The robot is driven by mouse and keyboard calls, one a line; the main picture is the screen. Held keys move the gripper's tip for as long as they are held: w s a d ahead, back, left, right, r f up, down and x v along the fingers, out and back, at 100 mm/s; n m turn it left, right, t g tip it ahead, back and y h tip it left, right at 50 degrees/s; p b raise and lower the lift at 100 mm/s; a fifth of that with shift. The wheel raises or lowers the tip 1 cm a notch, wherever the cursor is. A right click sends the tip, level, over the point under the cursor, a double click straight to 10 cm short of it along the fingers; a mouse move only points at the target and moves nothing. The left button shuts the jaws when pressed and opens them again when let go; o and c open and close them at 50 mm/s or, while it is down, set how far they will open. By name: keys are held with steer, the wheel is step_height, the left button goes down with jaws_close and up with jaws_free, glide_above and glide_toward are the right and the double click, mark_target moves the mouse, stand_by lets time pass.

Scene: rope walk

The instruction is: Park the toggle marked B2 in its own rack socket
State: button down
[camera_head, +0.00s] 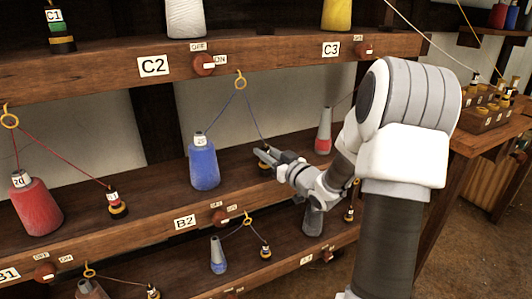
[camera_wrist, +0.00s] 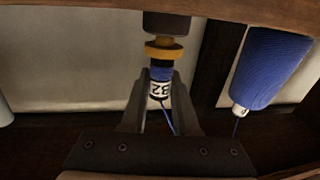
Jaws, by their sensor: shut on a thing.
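The toggle B2 (camera_wrist: 160,74) has a blue band, a white label that reads upside down in the wrist view, and a yellow collar. My gripper (camera_wrist: 158,84) is shut on it, one finger on each side. In the head view my gripper (camera_head: 263,154) is at the middle shelf, right of the blue bobbin (camera_head: 203,163), and mostly hides the toggle. A thin blue cord runs from the bobbin through a yellow eye (camera_head: 240,81) to the toggle. A rack (camera_head: 482,122) with several toggles stands on the right table; its socket labels are too small to read.
The B2 plate (camera_head: 185,222) is on the shelf edge (camera_head: 150,239). A red bobbin (camera_head: 37,203) and its toggle (camera_head: 116,204) stand left; a red cone (camera_head: 323,131) stands right. Cords hang below on the lower shelf. Floor shows between shelves and table (camera_head: 465,138).

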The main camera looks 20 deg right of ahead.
steer(key=shift+f+b, duration=0.45)
steer(key=shift+f, duration=0.1)
steer(key=c, duration=0.9)
jaws_free()
steer(key=shift+c, duration=0.2)
steer(key=shift+s, duration=0.1)
steer(key=s+d, duration=0.2)
steer(key=s, duration=0.8)
steer(key=shift+s+p, duration=0.3)
